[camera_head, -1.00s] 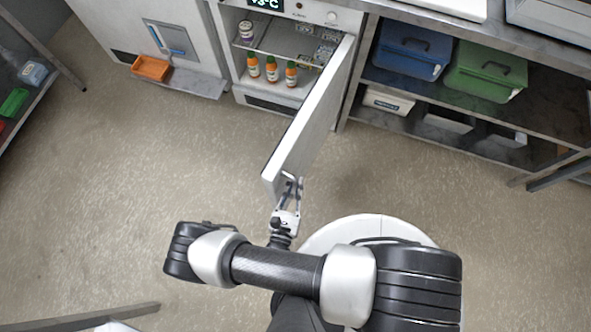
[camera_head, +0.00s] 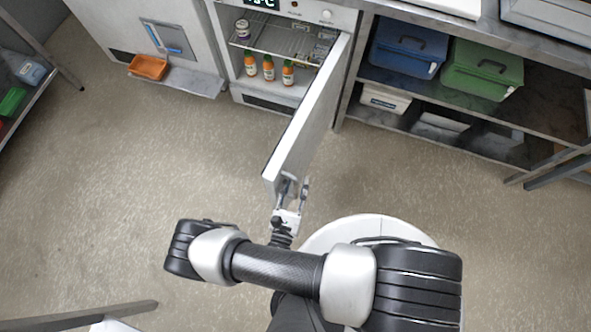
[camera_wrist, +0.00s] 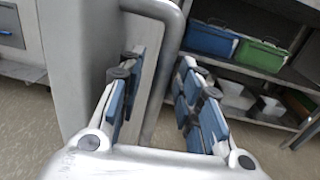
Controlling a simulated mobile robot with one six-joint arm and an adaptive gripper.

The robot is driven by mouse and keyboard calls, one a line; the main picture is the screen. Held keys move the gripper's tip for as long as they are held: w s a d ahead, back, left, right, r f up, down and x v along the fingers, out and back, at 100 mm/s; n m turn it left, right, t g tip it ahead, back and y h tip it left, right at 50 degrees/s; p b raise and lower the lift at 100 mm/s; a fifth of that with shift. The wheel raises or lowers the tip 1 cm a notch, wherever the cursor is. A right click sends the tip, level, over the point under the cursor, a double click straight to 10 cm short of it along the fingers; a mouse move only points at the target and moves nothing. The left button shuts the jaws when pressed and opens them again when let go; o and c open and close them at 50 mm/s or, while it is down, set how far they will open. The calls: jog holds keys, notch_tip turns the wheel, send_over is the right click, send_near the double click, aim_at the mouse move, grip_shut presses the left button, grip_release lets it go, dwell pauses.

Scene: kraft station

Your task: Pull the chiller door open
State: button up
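The white chiller door (camera_head: 312,120) stands wide open, swung out from its right side towards me. The chiller interior (camera_head: 273,50) is exposed, with bottles and a jar on its shelves. My gripper (camera_head: 295,184) is at the door's free end. In the wrist view the door (camera_wrist: 80,60) fills the left middle, and its grey bar handle (camera_wrist: 172,45) runs down between the fingers of my gripper (camera_wrist: 162,88). The fingers are spread apart, with gaps to the bar; the handle is mostly hidden in the head view.
A shelf unit with a blue bin (camera_head: 408,50) and a green bin (camera_head: 482,72) stands right of the chiller. An orange tray (camera_head: 149,67) lies at the left unit. The floor (camera_head: 150,180) left of the door is clear.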

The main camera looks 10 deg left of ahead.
jog(key=s+a, duration=0.1)
jog(key=s, duration=1.1)
dwell(0.6)
jog(key=w+a+r+m+g+h, duration=0.2)
jog(key=r+m+g+h, duration=0.2)
jog(key=r+m, duration=0.15)
jog(key=w+a+r+m+g+h, duration=0.1)
jog(key=w+r+m+g+h, duration=0.1)
jog(key=r+m+g+h, duration=0.4)
jog(key=w+d+r+m+g+y, duration=0.1)
jog(key=w+d+r+m+g, duration=0.25)
jog(key=r, duration=0.45)
jog(key=w+d+r+m+g+y, duration=0.2)
jog(key=w+r+m+g, duration=0.1)
jog(key=r+m, duration=0.3)
jog(key=s+d+r+m+t+y, duration=0.3)
jog(key=d+r+m+y, duration=0.5)
jog(key=d+r+m, duration=0.6)
jog(key=d+r, duration=0.3)
jog(key=r, duration=0.4)
jog(key=shift+d+y, duration=0.25)
jog(key=shift+y, duration=0.05)
